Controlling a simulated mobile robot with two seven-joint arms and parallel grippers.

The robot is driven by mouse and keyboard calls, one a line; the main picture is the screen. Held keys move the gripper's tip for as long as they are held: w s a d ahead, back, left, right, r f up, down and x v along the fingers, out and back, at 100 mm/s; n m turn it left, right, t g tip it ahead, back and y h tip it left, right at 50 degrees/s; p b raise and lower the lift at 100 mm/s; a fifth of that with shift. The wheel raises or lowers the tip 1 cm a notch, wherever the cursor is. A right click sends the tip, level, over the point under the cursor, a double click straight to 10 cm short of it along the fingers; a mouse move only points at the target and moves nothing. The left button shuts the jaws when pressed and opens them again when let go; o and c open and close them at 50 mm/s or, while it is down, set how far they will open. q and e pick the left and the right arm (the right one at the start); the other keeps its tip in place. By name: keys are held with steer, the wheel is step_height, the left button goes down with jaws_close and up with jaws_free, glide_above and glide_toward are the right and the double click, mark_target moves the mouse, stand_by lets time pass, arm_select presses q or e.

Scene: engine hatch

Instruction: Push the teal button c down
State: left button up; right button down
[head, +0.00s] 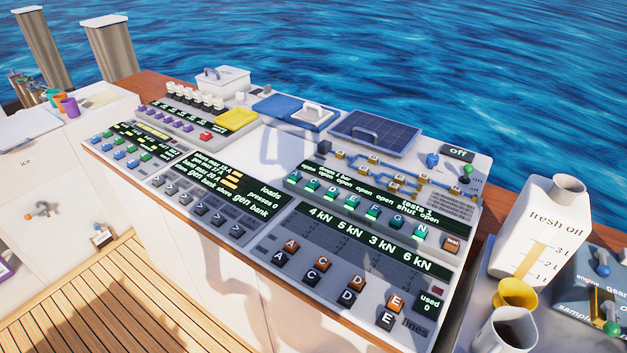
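Neither of my grippers shows in the head view.
Other teal buttons (372,212) stand close beside it. Orange buttons (291,245) and dark buttons (349,298) with letters lie nearer.

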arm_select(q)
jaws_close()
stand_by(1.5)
